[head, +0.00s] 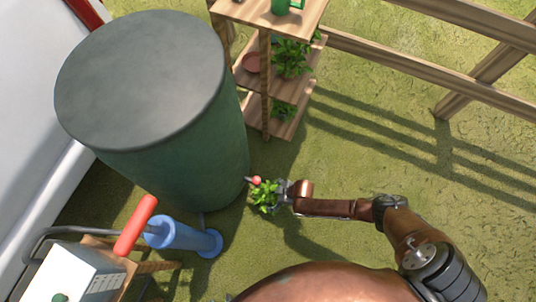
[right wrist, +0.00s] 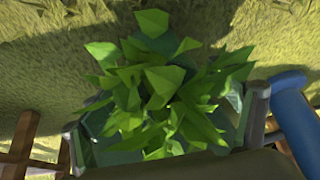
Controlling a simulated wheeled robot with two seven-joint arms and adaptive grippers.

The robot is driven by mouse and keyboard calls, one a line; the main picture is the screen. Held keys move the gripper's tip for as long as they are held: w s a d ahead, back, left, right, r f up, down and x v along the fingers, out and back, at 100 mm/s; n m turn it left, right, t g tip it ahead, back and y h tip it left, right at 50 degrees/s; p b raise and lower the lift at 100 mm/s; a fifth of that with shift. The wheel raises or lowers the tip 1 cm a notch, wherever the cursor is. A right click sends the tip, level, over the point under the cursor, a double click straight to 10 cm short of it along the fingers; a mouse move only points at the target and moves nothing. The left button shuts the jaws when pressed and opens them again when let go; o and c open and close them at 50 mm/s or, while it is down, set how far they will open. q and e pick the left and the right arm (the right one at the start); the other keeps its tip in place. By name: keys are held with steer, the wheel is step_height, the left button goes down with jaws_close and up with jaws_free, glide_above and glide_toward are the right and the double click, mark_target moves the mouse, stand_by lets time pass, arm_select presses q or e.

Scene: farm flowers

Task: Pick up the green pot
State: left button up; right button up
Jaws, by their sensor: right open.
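A leafy green plant (head: 265,196) shows at the tip of my right gripper (head: 281,191) in the head view, beside the foot of a large barrel. In the right wrist view, the leaves (right wrist: 160,100) fill the middle, and a teal-green pot (right wrist: 160,42) shows partly behind them. The leaves hide most of the pot. My right gripper is open, with one finger on each side of the plant. I cannot tell whether the fingers touch the pot. My left gripper is not in view.
The large dark green barrel (head: 180,165) stands left of the plant, with a red knob (head: 256,181) close by. A wooden shelf (head: 268,15) with plants stands behind. A blue pump (head: 182,236) with a red handle is at lower left. Grass to the right is clear up to a wooden fence (head: 420,70).

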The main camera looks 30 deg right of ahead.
steer(key=shift+w+a+f, duration=0.2)
steer(key=shift+f, duration=0.4)
steer(key=shift+c, duration=0.6)
steer(key=c, duration=1.3)
steer(key=shift+c, duration=0.5)
steer(key=shift+r, duration=0.2)
